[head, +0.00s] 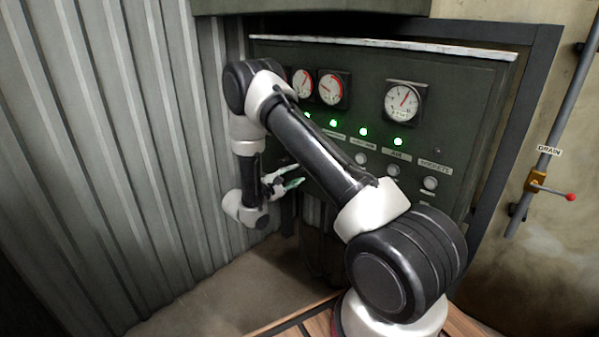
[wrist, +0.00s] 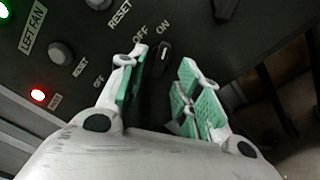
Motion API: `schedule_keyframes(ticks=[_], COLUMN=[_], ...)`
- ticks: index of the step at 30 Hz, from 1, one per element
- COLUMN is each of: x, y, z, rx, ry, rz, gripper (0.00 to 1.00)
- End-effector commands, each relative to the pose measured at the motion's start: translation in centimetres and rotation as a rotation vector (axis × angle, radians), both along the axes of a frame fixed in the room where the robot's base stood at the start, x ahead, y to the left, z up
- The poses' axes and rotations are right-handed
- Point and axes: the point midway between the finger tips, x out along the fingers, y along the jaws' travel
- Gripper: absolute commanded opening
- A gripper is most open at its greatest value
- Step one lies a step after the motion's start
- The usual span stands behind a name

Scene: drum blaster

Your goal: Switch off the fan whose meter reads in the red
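My gripper (wrist: 165,75) is open in front of the dark control panel (wrist: 215,20). A black switch (wrist: 163,56) with OFF and ON lettering above it shows between its green-padded fingers; I cannot tell whether they touch it. In the head view my gripper (head: 287,183) is low at the panel's left side. Two meters with red on their dials (head: 302,84) (head: 331,89) and a larger meter (head: 403,102) sit along the panel's top. Their readings are too small to tell, and my arm hides part of the panel.
Several green lamps (head: 398,141) are lit on the panel. A red lamp (wrist: 38,95) glows in the wrist view, near a LEFT FAN label (wrist: 33,30). A corrugated wall (head: 110,150) stands left. A drain pipe (head: 560,120) with a red-knobbed valve (head: 540,184) stands right.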

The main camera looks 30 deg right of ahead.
Motion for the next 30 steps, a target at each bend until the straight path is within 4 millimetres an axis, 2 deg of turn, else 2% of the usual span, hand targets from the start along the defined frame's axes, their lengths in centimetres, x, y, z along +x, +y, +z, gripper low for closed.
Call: schedule_keyframes(ticks=[3,7,18,20,24,30], x=[0.6,1.2,1.5,1.5,1.5,1.5], y=[-2.1,-3.6,-4.3,-4.3,-4.3,-4.4], z=[0.0,0.0,0.0,0.0,0.0,0.0], rx=[0.000,0.001,0.000,0.000,0.000,0.000], ry=[0.001,0.000,0.002,0.002,0.002,0.003], rz=[-0.004,-0.003,0.000,0.000,0.000,-0.002], gripper=[0.34,0.34,0.34,0.25,0.00,0.00])
